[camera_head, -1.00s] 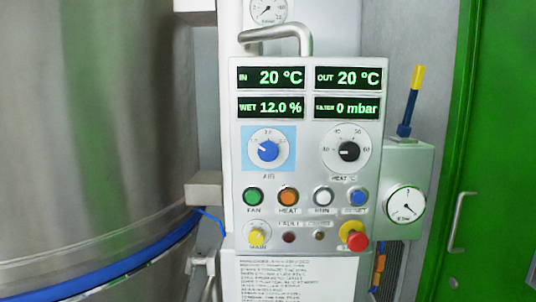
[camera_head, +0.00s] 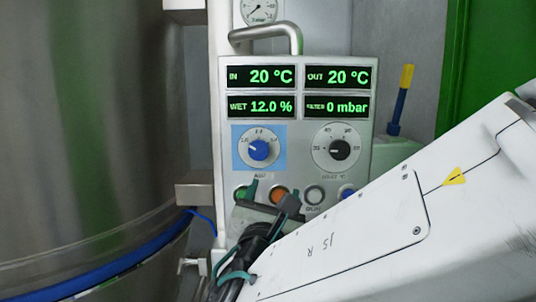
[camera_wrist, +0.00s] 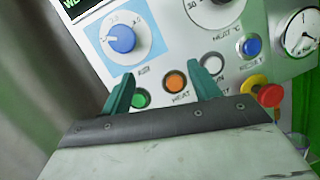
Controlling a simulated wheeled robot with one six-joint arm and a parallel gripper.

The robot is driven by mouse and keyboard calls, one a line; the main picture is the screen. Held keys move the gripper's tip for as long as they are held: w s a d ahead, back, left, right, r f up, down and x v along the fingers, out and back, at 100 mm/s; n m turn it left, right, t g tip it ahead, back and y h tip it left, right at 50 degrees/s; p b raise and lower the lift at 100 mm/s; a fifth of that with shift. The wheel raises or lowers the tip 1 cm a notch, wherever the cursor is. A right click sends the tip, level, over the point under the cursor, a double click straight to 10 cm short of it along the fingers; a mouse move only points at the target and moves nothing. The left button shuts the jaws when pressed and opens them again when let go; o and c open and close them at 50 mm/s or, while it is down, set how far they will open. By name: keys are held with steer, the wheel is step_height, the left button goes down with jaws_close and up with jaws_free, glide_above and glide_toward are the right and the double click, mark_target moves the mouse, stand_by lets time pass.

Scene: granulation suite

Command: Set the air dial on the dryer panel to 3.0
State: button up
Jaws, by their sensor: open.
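The air dial (camera_head: 258,150) is a blue knob on a light-blue square at the left of the dryer panel (camera_head: 297,116). Its white pointer is turned to the upper left, toward the low end of its scale. In the wrist view the air dial (camera_wrist: 122,39) sits at the upper left, above my gripper. My gripper (camera_wrist: 161,84) is open and empty, with its two green fingers apart below the dial, in front of the button row. In the head view my gripper (camera_head: 270,195) is below the dial, and my arm hides the lower right of the panel.
The heat dial (camera_head: 340,150), with a black knob, is right of the air dial. Green (camera_wrist: 141,98), orange (camera_wrist: 175,82), white and blue buttons run below, with a red stop button (camera_wrist: 270,95). A metal handle (camera_head: 265,36) juts out above the panel. A steel vessel (camera_head: 85,120) stands left.

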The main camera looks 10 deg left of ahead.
mark_target(258, 152)
steer(key=w+a+r+n+y, duration=0.1)
steer(key=w+r, duration=0.1)
steer(key=w+a+r+n+y, duration=0.1)
steer(key=w+a+r, duration=0.1)
steer(key=w+a+r+n+t+y, duration=0.1)
steer(key=w+r, duration=0.1)
steer(key=shift+a+r+n, duration=0.15)
steer(key=shift+a+n, duration=0.1)
steer(key=shift+n, duration=0.15)
steer(key=c, duration=1)
